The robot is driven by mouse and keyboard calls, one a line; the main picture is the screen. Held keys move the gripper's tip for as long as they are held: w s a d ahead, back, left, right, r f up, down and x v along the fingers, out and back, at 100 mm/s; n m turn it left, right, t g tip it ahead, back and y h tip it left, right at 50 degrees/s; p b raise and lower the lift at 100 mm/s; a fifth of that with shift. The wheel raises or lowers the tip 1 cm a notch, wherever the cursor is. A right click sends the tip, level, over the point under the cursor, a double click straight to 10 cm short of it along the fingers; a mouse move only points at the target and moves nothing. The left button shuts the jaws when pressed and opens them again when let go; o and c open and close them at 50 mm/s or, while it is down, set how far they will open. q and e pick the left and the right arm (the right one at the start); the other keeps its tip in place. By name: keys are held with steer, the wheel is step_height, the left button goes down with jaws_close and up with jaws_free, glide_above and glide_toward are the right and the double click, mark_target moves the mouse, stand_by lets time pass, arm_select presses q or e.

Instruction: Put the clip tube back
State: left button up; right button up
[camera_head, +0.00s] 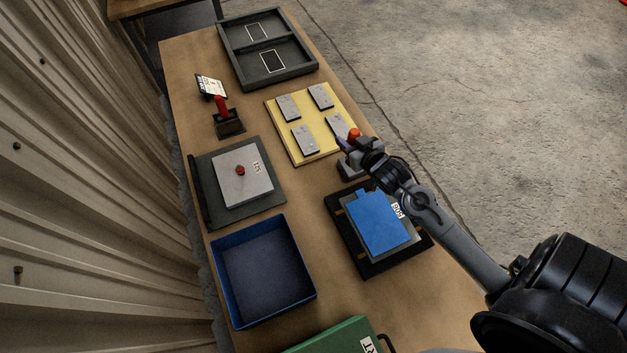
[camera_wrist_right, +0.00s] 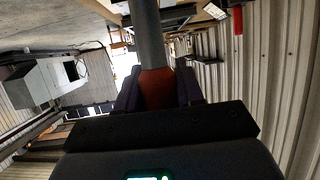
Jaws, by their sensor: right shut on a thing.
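The clip tube is shut in my right gripper (camera_head: 347,146). In the right wrist view, the dark grey tube (camera_wrist_right: 147,35) sticks out from between the fingers, with an orange-red part (camera_wrist_right: 157,90) at the grip. In the head view, only a small orange-red end (camera_head: 354,133) shows clearly at the gripper, by the right edge of the yellow board. A small dark grey block (camera_head: 349,170), perhaps the tube's holder, stands on the table just below the gripper in the picture. I cannot tell whether tube and block touch. My left gripper is out of view.
The yellow board (camera_head: 288,143) holds several grey plates. A black tray with a blue plate (camera_head: 377,222), a blue bin (camera_head: 221,290), a grey plate on a dark mat (camera_head: 270,200), a red-handled tool (camera_head: 221,106) and a dark two-part tray (camera_head: 303,78) stand around. A green box (camera_head: 330,341) is at the bottom.

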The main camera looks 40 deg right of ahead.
steer(key=shift+w+a+f, duration=1.1)
steer(key=shift+a+f, duration=0.5)
steer(key=shift+f, duration=0.2)
steer(key=shift+w+a+f, duration=1.05)
steer(key=shift+a+f, duration=0.55)
steer(key=shift+f, duration=0.15)
steer(key=shift+w+a+f, duration=1.1)
steer(key=shift+a+f, duration=0.5)
steer(key=shift+f, duration=0.2)
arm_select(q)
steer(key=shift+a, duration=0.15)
arm_select(e)
steer(key=shift+f, duration=0.15)
steer(key=shift+f, duration=0.1)
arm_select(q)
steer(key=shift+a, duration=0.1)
arm_select(e)
steer(key=o, duration=1.1)
steer(key=shift+f, duration=0.1)
